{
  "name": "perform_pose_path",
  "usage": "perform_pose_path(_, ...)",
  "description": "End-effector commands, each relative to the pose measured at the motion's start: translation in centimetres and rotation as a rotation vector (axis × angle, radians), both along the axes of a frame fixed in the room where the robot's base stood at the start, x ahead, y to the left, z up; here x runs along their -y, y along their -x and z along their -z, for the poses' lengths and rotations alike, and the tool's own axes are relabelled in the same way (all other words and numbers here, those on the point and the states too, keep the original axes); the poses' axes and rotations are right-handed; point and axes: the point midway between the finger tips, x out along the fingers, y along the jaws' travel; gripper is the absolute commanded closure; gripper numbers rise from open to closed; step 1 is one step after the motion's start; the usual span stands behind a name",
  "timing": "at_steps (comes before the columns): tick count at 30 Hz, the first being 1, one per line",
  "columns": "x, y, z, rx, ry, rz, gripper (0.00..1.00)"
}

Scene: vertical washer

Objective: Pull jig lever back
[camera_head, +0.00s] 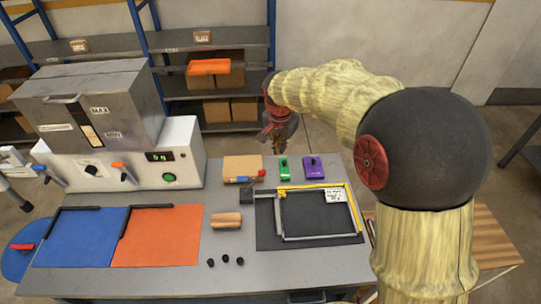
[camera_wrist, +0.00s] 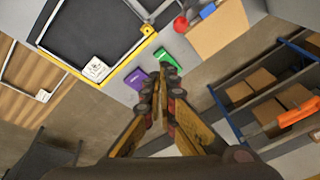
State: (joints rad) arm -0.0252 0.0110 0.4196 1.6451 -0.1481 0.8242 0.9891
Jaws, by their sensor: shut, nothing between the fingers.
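The jig-like frame (camera_head: 318,212), with grey and yellow bars, lies on a dark mat at the table's right side. It also shows at the top of the wrist view (camera_wrist: 146,42). I cannot tell for sure which part is the jig lever. A red knob (camera_head: 262,173) shows beside a tan block near the back edge; it also shows in the wrist view (camera_wrist: 181,24). My gripper (camera_head: 280,143) is shut and empty, apart from both. It hangs near the table's back edge, behind the green and purple pieces. Its closed fingers (camera_wrist: 163,88) show in the wrist view.
A green piece (camera_head: 284,169) and a purple piece (camera_head: 314,167) stand at the back edge. A tan block (camera_head: 243,167) is left of them. A grey machine (camera_head: 120,150) fills the back left. Blue (camera_head: 80,240) and orange (camera_head: 157,238) mats lie in front. Shelves (camera_head: 210,70) stand behind.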

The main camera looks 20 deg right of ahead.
Motion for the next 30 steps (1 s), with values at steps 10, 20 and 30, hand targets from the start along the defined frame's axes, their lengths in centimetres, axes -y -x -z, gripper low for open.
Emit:
perform_pose_path(10,0.1,-4.6,3.6,-0.023,-0.018,0.156,1.00)
perform_pose_path(20,0.1,-4.6,3.7,-0.023,-0.018,0.157,1.00)
perform_pose_path(30,0.6,-5.4,7.9,-0.026,-0.016,0.155,1.00)
